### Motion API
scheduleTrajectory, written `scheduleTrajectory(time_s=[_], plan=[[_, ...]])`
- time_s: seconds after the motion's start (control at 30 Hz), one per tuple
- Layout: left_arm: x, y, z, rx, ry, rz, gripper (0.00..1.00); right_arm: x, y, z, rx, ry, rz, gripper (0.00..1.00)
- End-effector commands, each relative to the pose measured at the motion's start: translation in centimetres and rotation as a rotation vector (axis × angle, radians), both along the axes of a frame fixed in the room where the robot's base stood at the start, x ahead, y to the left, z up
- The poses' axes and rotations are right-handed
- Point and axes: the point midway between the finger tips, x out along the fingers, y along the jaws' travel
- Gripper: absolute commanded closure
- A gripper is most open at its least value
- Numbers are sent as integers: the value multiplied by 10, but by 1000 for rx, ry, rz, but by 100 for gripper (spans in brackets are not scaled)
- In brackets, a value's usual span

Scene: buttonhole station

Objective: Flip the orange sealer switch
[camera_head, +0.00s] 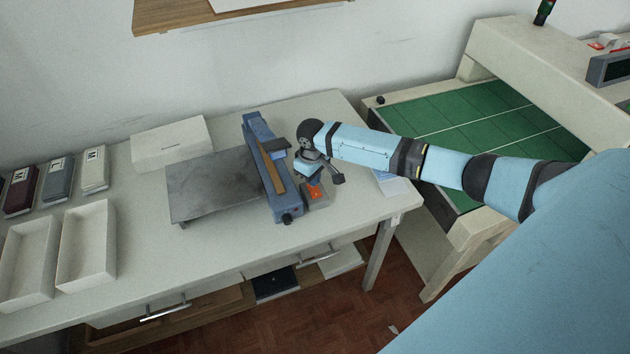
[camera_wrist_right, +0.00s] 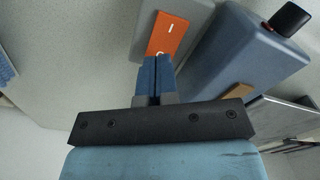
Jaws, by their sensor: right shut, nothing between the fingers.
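The orange switch (camera_head: 316,193) sits on a small grey housing beside the blue sealer (camera_head: 254,131), at the front right of the white table. In the right wrist view the orange rocker (camera_wrist_right: 173,33) shows a white line mark, and a second white mark is partly hidden by my fingertips. My right gripper (camera_head: 313,181) is shut and empty, pointing down at the switch. In the wrist view its blue fingertips (camera_wrist_right: 157,64) overlap the rocker's near end; I cannot tell whether they touch it. My left gripper is not in view.
A grey metal plate (camera_head: 208,186) adjoins the sealer on the left. A white box (camera_head: 170,145) stands behind it. Empty white trays (camera_head: 88,245) and several labelled packs (camera_head: 58,178) are at the left. A green-topped conveyor (camera_head: 455,120) stands at the right.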

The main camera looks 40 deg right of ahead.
Motion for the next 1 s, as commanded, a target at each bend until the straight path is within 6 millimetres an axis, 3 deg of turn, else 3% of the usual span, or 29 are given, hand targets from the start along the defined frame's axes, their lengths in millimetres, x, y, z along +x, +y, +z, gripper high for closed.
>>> scheduleTrajectory(time_s=[1.0], plan=[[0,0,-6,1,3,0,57,0,0,-16,0,1,0,100]])
